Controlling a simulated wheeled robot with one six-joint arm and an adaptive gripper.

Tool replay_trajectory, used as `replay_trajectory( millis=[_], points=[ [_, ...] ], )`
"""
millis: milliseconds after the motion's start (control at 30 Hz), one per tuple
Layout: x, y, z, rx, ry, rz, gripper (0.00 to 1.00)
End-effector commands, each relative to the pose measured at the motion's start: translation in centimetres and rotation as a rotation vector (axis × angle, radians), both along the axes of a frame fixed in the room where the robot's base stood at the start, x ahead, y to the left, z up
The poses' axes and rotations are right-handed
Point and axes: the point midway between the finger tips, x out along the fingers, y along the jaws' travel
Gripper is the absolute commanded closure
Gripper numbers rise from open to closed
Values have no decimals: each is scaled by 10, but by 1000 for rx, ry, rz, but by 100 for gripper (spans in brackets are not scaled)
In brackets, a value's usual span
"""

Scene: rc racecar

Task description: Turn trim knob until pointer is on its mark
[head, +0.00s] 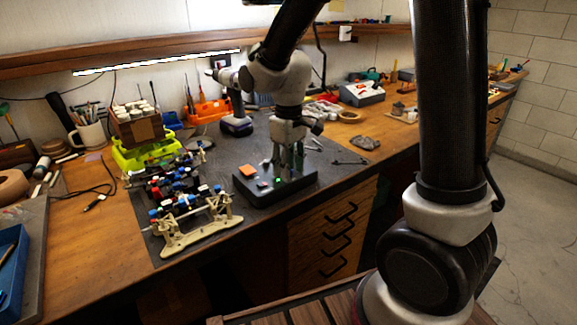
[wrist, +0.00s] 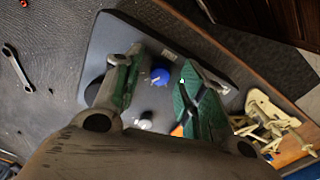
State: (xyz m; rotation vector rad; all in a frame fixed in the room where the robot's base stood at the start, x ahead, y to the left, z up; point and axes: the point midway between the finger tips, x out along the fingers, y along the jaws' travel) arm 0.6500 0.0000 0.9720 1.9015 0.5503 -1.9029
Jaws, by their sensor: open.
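A dark control box (head: 262,197) lies on the grey mat under my gripper (head: 289,163). In the wrist view the box (wrist: 113,38) fills the middle. A blue round knob (wrist: 160,76) stands on it between the two green-padded fingers of my open gripper (wrist: 160,82), with gaps visible on both sides. A small pale spot shows at the knob's lower edge; I cannot tell whether it is the pointer or the mark. In the head view the fingers hide the knob. A white round knob (wrist: 145,124) and an orange part (wrist: 177,130) are nearer the palm.
An RC car chassis on a cream stand (head: 203,235) is left of the box. A yellow-green tray (head: 145,155) and orange bin (head: 208,112) stand behind. The bench's front edge is close to the box.

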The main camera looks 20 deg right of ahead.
Motion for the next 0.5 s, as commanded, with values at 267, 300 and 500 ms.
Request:
replay_trajectory(
  millis=[267,300,500],
  points=[
    [2,1,44,3,-6,0,60],
    [1,1,53,3,-6,0,60],
    [1,0,95,2,-5,0,60]
  ],
)
